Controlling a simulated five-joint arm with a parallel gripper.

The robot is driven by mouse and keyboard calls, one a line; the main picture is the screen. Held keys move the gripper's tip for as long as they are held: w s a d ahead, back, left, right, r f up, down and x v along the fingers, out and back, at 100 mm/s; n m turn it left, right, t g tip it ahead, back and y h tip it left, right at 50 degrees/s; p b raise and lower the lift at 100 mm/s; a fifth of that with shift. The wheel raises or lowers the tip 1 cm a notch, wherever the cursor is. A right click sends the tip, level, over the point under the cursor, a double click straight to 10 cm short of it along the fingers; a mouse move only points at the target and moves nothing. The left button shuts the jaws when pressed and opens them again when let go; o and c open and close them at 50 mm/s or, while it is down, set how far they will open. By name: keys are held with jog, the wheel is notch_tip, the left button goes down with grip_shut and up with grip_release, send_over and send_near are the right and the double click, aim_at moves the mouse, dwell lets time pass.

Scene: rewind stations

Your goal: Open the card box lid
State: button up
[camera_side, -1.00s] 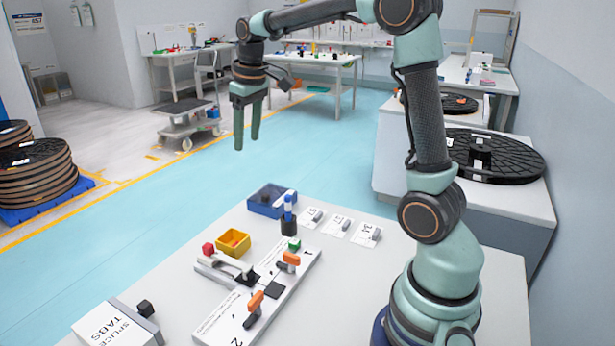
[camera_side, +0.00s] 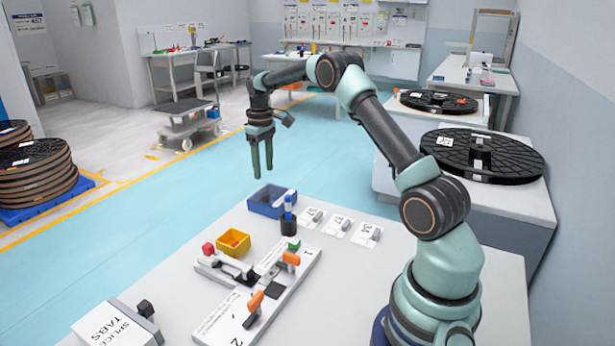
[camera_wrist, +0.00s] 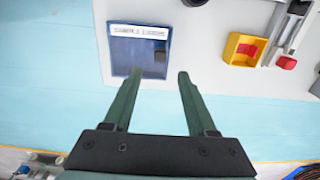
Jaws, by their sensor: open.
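The card box is a blue box (camera_side: 262,207) at the far edge of the white bench. In the wrist view the blue box (camera_wrist: 128,58) carries a white label strip that seems to read "SAMPLE CARDS", with a small dark block at its lower right. I cannot clearly tell a separate lid; the top looks closed in the wrist view. My gripper (camera_side: 263,173) hangs fingers down above the box's far side, apart from it.
Small cards (camera_side: 337,226) lie right of the cup. A "SPLICE TABS" box (camera_side: 105,325) is at front left.

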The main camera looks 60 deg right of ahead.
aim_at(265, 195)
notch_tip(265, 195, down, 8)
jog(key=shift+f, duration=0.1)
dwell(0.4)
grip_shut()
dwell(1.2)
